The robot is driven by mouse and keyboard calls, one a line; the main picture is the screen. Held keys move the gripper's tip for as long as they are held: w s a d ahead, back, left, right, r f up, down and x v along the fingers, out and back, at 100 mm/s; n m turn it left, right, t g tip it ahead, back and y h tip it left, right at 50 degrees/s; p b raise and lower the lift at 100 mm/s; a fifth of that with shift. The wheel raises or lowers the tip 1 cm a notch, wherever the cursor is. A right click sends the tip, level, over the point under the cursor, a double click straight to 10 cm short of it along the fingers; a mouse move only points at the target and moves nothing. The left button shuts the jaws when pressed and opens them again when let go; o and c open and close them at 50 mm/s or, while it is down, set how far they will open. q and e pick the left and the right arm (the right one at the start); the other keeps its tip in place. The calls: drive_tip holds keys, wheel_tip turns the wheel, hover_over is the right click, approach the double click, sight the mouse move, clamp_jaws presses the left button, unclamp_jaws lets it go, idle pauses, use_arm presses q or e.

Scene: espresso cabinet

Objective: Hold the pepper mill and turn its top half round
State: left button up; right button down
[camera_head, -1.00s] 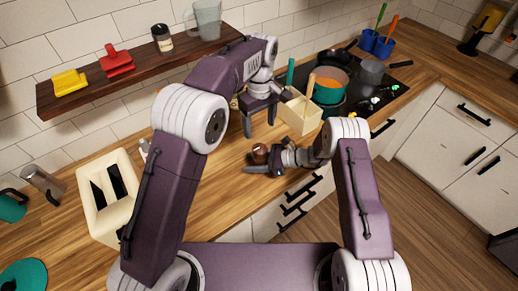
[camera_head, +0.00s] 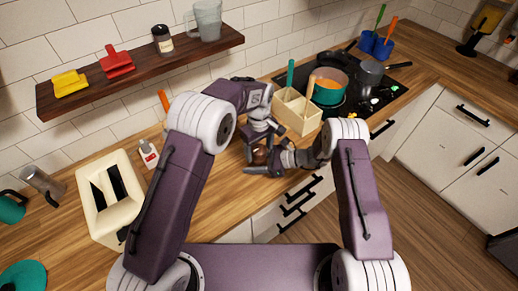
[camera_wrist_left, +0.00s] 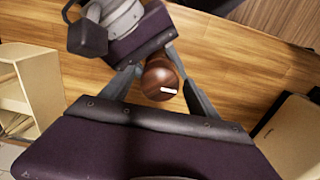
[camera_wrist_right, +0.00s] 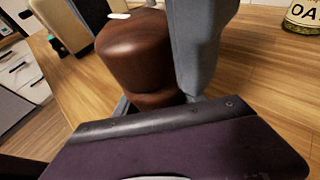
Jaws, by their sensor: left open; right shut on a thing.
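The pepper mill (camera_head: 259,156) is dark brown wood and stands on the counter in front of the utensil box, mostly hidden by my grippers in the head view. The left wrist view shows its round top (camera_wrist_left: 160,78) with a small white mark. The right wrist view shows its rounded upper part (camera_wrist_right: 136,50) close up. My right gripper (camera_head: 255,168) comes in low from the right and is shut on the mill. My left gripper (camera_head: 257,146) is above the mill, open, with one finger on each side of its top. I cannot tell whether those fingers touch it.
A cream utensil box (camera_head: 296,116) stands just behind the mill, near a hob with a teal pot (camera_head: 328,88). A cream toaster (camera_head: 110,200) and a small white-and-red item (camera_head: 148,154) are at the left. A labelled jar (camera_wrist_right: 304,14) shows in the right wrist view. A wooden shelf (camera_head: 140,72) hangs above.

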use_arm(q)
drive_tip(key=c, duration=1.4)
drive_tip(key=shift+m, duration=0.3)
